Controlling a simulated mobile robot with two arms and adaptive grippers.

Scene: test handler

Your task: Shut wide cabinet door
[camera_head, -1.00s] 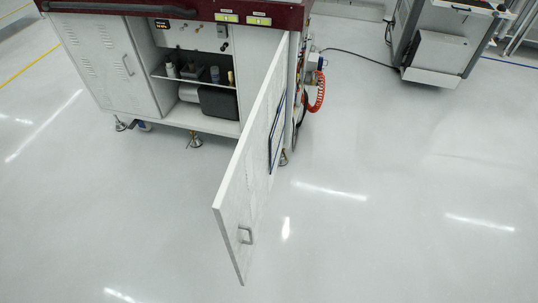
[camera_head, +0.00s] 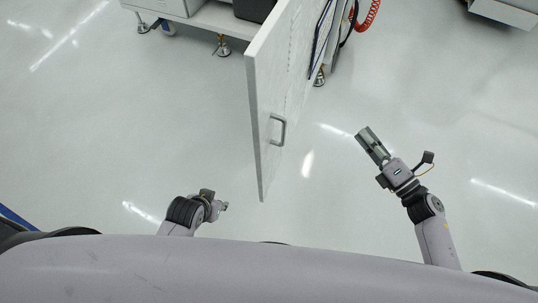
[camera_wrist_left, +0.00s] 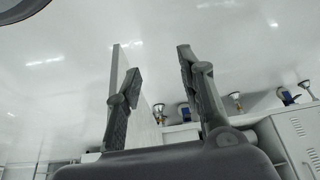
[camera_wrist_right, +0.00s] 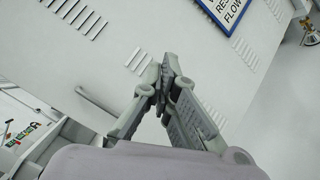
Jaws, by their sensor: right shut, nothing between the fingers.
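The wide cabinet door (camera_head: 290,62) stands open, sticking out from the cabinet towards me. Its grey handle (camera_head: 278,129) is on the face towards my right arm. My right gripper (camera_head: 364,133) is shut and empty, to the right of the door and apart from it. In the right wrist view the door's vented face (camera_wrist_right: 130,28) with a blue-framed sign (camera_wrist_right: 226,12) lies beyond the shut fingers (camera_wrist_right: 166,75). My left gripper (camera_head: 224,207) is low, left of the door's free edge. Its fingers (camera_wrist_left: 156,72) are spread and empty; the door shows beyond them.
The cabinet's lower edge (camera_head: 216,20) and feet (camera_head: 222,48) are at the top. A red coiled hose (camera_head: 367,15) hangs right of the hinge side. A grey unit (camera_head: 503,12) stands top right. The floor on both sides of the door is clear.

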